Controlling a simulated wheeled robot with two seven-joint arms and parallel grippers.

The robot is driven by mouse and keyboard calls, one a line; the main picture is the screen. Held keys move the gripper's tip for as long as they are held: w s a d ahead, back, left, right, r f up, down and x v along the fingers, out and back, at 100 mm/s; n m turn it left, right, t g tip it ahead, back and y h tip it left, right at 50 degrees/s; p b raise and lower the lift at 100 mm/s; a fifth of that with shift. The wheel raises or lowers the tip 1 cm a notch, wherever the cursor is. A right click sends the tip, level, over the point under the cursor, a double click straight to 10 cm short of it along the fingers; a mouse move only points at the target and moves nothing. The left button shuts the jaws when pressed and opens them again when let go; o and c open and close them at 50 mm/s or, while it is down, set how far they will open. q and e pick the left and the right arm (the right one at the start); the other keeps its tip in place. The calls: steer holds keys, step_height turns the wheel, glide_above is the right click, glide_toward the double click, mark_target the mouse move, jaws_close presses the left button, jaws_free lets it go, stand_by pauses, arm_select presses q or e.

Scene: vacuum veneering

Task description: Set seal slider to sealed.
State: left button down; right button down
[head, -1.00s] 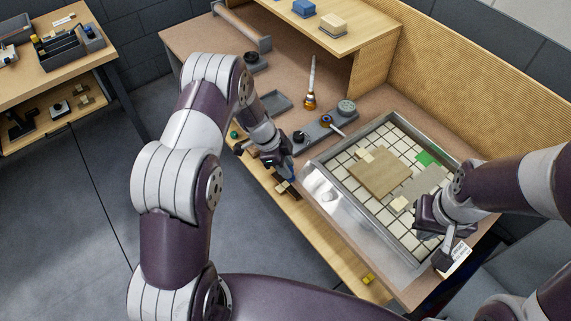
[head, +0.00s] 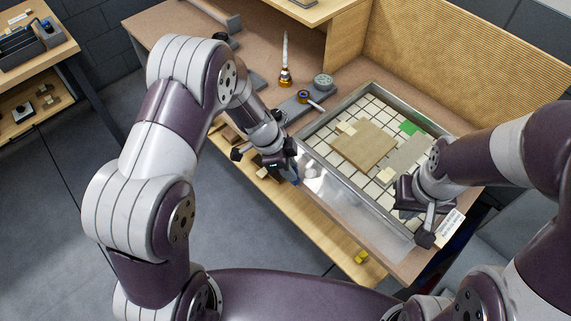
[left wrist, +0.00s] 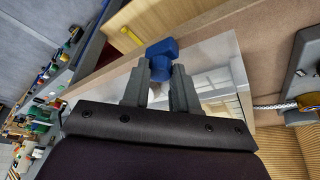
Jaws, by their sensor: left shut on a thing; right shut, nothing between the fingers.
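A blue knob (left wrist: 162,58), which looks like the seal slider's, sits between my left gripper's fingertips in the left wrist view. My left gripper (head: 293,178) is shut on it at the left front edge of the metal-framed veneering bed (head: 318,181). The knob shows only as a small blue patch in the head view, and the slider's track and any marks are hidden. My right gripper (head: 425,232) is shut and empty over the bed's right front side, beside a white label (head: 448,227).
A wooden panel (head: 363,146), a green piece (head: 411,128) and small pale blocks lie on the bed's white grid. A brush (head: 286,62) and a grey fixture (head: 291,106) stand behind it. A yellow item (head: 361,257) lies on the lower shelf.

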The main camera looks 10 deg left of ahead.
arm_select(q)
steer(key=c, duration=0.9)
jaws_free()
steer(key=shift+o, duration=0.2)
steer(key=b+v, duration=0.1)
steer(key=v, duration=1.1)
steer(key=shift+a+r+b, duration=0.2)
steer(key=shift+r+b, duration=0.15)
